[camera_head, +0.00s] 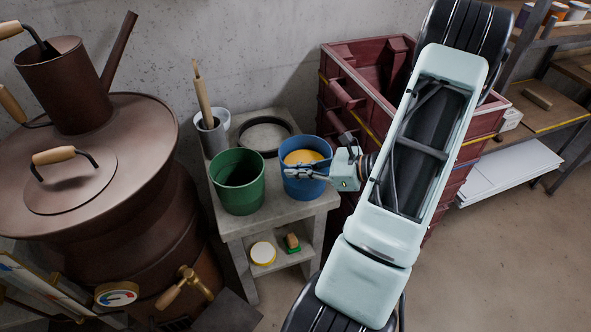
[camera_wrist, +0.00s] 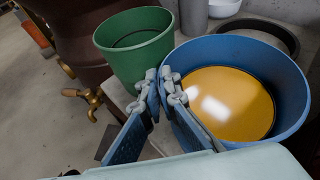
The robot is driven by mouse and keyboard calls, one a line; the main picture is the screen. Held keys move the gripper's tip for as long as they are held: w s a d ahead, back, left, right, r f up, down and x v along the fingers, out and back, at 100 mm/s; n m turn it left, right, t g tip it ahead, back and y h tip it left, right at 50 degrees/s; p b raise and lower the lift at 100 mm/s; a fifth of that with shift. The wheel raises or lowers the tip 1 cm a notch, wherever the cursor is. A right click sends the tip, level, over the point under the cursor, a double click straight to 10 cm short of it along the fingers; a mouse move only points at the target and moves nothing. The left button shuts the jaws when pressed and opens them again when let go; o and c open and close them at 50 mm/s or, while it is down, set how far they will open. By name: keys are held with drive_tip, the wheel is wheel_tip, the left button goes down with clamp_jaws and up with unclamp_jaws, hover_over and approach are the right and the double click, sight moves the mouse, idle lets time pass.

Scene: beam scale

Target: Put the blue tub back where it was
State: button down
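The blue tub (camera_head: 303,187) stands on the grey stand, right of the green tub, with yellow-orange contents (camera_head: 303,157) inside. It fills the right of the wrist view (camera_wrist: 289,85), where its contents (camera_wrist: 228,105) look level. My gripper (camera_head: 300,173) reaches in from the right at the near side of the blue tub. In the wrist view my gripper's fingers (camera_wrist: 162,84) are close together at the tub's left rim, the right one overlapping the wall. I cannot tell whether the wall is between them. The green tub (camera_head: 238,187) also shows in the wrist view (camera_wrist: 135,45).
The stand (camera_head: 245,226) has a dark ring (camera_head: 264,135) at its back and a grey cylinder (camera_head: 212,138) with a wooden-handled tool at back left. A brown boiler (camera_head: 90,190) stands left. A red crate (camera_head: 366,60) stands behind my arm. A shelf is at far right.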

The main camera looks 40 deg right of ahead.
drive_tip(key=shift+f, duration=0.15)
drive_tip(key=c, duration=2.2)
unclamp_jaws()
drive_tip(key=shift+o, duration=0.2)
drive_tip(key=shift+r, duration=0.25)
drive_tip(key=v, duration=1.2)
drive_tip(key=shift+b, duration=0.45)
